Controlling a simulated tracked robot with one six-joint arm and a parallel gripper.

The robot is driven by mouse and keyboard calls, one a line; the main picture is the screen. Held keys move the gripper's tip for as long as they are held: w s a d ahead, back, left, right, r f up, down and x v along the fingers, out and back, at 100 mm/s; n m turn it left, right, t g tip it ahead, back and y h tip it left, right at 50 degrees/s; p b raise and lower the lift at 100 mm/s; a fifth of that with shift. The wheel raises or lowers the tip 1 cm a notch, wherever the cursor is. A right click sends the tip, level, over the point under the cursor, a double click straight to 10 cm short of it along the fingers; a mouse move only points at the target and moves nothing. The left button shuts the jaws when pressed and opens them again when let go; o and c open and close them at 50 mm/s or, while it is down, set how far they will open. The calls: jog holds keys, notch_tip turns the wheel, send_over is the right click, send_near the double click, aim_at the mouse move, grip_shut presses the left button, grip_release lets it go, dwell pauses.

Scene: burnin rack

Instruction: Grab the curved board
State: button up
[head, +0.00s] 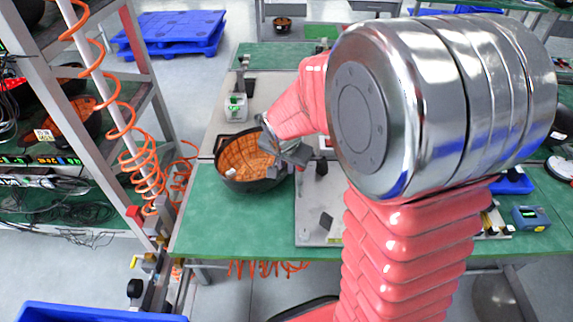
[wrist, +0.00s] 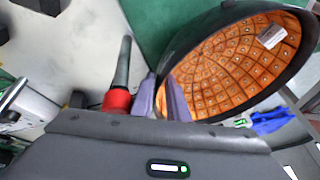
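The curved board (head: 245,160) is a round bowl shape, black outside and lined inside with orange panels. It rests on the green table near its left end. In the wrist view the curved board (wrist: 225,75) fills the upper right, its near rim by my fingers. My gripper (head: 285,150) is at the board's right rim in the head view. In the wrist view my gripper's (wrist: 161,95) two fingers are close together, the right one in front of the orange inside, the left one outside the rim. Whether they press on the rim is unclear.
A grey plate (head: 308,215) with dark upright parts lies right of the board. A small white box (head: 235,107) stands behind it. A rack (head: 100,130) with coiled orange hose is at the left. In the wrist view a red-collared dark rod (wrist: 118,95) stands left of the fingers.

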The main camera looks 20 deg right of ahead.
jog(key=shift+r, duration=0.1)
jog(key=v, duration=1.2)
dwell(0.5)
jog(key=s+a+r+n+y, duration=0.1)
jog(key=s+n, duration=0.3)
jog(key=s, duration=0.5)
jog(key=s+a+r+n+t+y, duration=0.1)
jog(key=s+a+r+n, duration=0.2)
jog(key=s, duration=0.6)
jog(key=a+n, duration=0.1)
jog(key=n, duration=0.1)
jog(key=shift+s+r+n, duration=0.15)
jog(key=shift+r+n, duration=0.15)
jog(key=shift+r, duration=0.05)
jog(key=shift+a, duration=0.1)
jog(key=shift+c, duration=0.4)
